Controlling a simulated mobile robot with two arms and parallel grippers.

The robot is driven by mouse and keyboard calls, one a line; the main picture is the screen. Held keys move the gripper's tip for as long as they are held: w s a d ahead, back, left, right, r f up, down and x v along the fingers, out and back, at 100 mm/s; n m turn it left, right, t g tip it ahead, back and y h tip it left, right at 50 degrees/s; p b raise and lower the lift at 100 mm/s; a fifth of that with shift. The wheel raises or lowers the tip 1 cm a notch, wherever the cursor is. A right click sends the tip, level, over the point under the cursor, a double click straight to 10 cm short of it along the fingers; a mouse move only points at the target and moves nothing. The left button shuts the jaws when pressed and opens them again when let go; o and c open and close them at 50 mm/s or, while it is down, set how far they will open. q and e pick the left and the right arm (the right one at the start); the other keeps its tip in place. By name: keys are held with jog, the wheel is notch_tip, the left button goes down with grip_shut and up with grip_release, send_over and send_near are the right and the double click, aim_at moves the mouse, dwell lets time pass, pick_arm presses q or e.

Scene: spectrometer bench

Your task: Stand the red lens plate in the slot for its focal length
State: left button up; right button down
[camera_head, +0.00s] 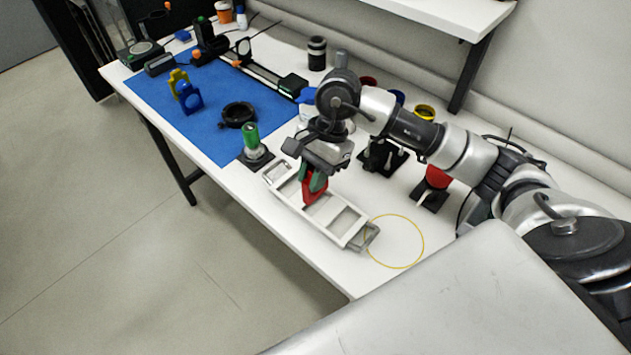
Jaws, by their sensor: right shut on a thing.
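The red lens plate (311,192) is held in my right gripper (316,176), whose fingers are shut on it. The plate is roughly upright, over the middle of the pale slotted rack (346,226). I cannot tell whether its lower edge is inside a slot or just above the rack. The rack lies lengthwise near the table's front edge and has several compartments; the gripper and plate hide part of it. Any focal-length marks are too small to read. My left gripper is not in view.
A green-topped post (251,143) stands left of the rack, beside the blue mat (205,120). Yellow (178,82) and blue (189,98) plates and a black ring (239,115) are on the mat. Black-based holders (384,158) stand behind the rack. A yellow loop (422,242) lies right of it.

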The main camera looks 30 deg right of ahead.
jog(key=shift+d+f, duration=0.15)
jog(key=shift+d, duration=0.1)
jog(key=shift+f, duration=0.35)
notch_tip(320, 180, down, 2)
jog(key=shift+f+p, duration=0.2)
jog(key=shift+p, duration=0.5)
jog(key=shift+f, duration=0.4)
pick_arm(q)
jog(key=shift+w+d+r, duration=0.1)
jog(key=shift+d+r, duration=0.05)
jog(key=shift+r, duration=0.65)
pick_arm(e)
jog(key=shift+f, duration=0.1)
jog(key=shift+f, duration=0.1)
jog(key=c, duration=1.1)
grip_release()
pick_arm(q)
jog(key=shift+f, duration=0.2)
